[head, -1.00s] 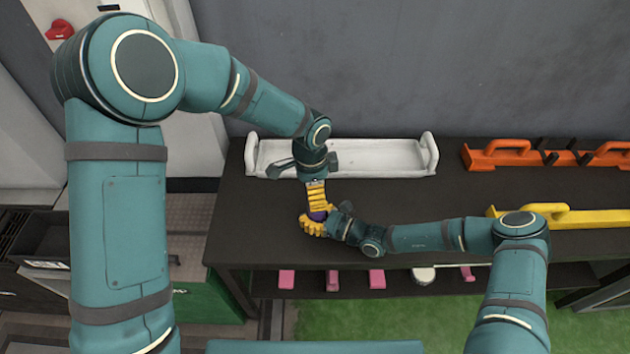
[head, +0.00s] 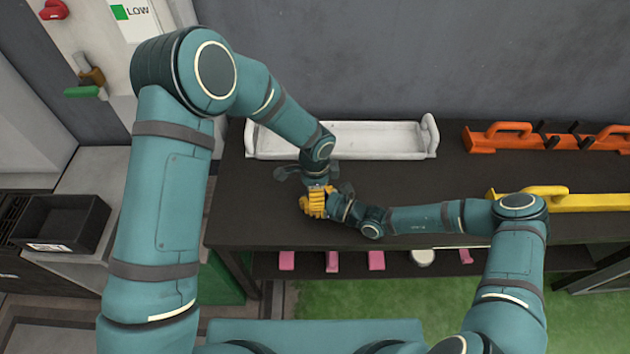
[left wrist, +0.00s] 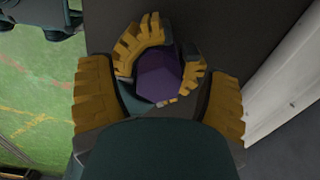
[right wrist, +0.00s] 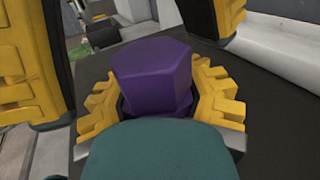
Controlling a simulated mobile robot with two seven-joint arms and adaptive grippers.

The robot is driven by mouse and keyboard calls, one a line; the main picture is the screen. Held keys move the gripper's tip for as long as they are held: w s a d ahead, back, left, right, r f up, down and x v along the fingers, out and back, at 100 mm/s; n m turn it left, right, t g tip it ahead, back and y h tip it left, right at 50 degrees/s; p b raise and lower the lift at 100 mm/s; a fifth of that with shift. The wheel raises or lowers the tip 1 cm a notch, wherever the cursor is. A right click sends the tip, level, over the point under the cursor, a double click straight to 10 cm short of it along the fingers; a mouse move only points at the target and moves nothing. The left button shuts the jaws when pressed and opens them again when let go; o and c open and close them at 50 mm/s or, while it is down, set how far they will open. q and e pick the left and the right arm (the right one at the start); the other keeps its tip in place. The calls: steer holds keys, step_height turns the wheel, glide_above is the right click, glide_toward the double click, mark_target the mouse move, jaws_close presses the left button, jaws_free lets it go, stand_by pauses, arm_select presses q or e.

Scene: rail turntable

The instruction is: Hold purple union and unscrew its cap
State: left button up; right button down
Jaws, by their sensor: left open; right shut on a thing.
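The purple union (right wrist: 152,75) stands up out of my right gripper (right wrist: 158,95), whose yellow fingers are shut on it from both sides. Its faceted end (left wrist: 158,78) faces the left wrist camera. My left gripper (left wrist: 161,100) is open, with one yellow finger on each side of the union and the right fingers, apart from them. In the head view both grippers meet above the dark table, the right one (head: 318,204) coming from the right, and they hide the union. I cannot tell where the cap's seam lies.
A white tray (head: 340,155) lies behind the grippers on the dark table (head: 250,215). An orange holder (head: 500,142) and a yellow handled piece (head: 590,203) are at the right. Several pink pieces (head: 376,260) sit on the shelf below. A black bin (head: 62,222) stands left.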

arm_select(q)
steer(key=shift+f, duration=0.35)
steer(key=shift+c, duration=0.3)
steer(key=c, duration=1.2)
